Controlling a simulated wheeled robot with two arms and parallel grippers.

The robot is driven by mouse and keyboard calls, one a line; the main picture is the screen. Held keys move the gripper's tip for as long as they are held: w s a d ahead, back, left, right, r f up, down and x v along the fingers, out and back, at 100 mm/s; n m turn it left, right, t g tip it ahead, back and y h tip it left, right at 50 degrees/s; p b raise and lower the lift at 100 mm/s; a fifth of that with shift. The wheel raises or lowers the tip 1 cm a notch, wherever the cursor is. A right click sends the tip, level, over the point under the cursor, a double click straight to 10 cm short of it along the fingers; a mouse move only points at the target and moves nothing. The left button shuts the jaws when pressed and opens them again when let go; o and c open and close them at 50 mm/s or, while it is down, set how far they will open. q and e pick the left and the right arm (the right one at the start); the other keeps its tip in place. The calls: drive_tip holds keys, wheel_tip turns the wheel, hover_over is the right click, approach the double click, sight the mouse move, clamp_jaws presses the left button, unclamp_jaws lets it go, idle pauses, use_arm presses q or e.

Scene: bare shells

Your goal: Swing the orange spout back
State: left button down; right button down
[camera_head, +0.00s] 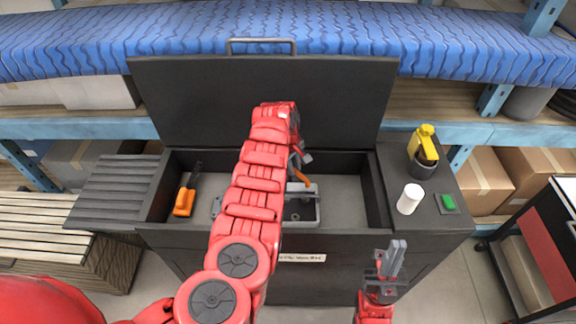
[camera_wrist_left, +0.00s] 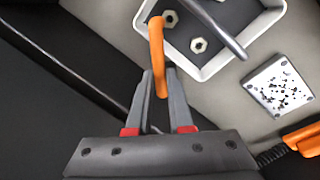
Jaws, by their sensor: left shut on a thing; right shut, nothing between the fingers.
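The orange spout (camera_wrist_left: 157,45) is a short bent piece. In the left wrist view its lower end lies between the fingers of my left gripper (camera_wrist_left: 160,85), which is shut on it. Its upper end overlaps the rim of a pale tray or basin (camera_wrist_left: 213,67). In the head view the spout (camera_head: 302,179) shows as a small orange bit just below my left gripper (camera_head: 298,158), and my red arm hides part of the area. My right gripper (camera_head: 393,252) is shut and empty, in front of the black chest.
The black chest (camera_head: 155,208) has its lid (camera_head: 190,100) raised behind. An orange-handled tool (camera_head: 184,201) lies inside at left. Hex nuts (camera_wrist_left: 199,45) lie in the tray.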

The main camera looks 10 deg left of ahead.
sight(298, 174)
use_arm(q)
drive_tip(key=shift+w+d+n, duration=0.15)
drive_tip(key=shift+d+n, duration=0.05)
drive_tip(key=shift+n, duration=0.3)
drive_tip(key=shift+w+d+f+n+b, duration=0.15)
drive_tip(key=shift+w+d+n+b, duration=0.05)
drive_tip(key=shift+n+b, duration=0.65)
drive_tip(key=shift+w+d+n+t+y+b, duration=0.1)
drive_tip(key=shift+w+n+y+b, duration=0.2)
drive_tip(key=shift+n+b, duration=0.9)
drive_tip(key=shift+w+d+n+t+y+b, duration=0.1)
drive_tip(key=shift+w+n+y+b, duration=0.15)
drive_tip(key=shift+n+b, duration=0.95)
drive_tip(key=shift+w+n+t+y+b, duration=0.1)
drive_tip(key=shift+w+n+y+b, duration=0.2)
drive_tip(key=shift+n+b, duration=0.9)
drive_tip(key=shift+r+m, duration=0.2)
drive_tip(key=shift+m, duration=0.05)
drive_tip(key=c, duration=0.8)
unclamp_jaws()
drive_tip(key=s+r+b, duration=0.1)
drive_tip(key=r+b, duration=0.1)
drive_tip(key=r, duration=0.6)
drive_tip(key=s+r+b, duration=0.2)
drive_tip(key=r, duration=0.7)
drive_tip(key=shift+s+d, duration=0.15)
drive_tip(key=shift+s, duration=0.1)
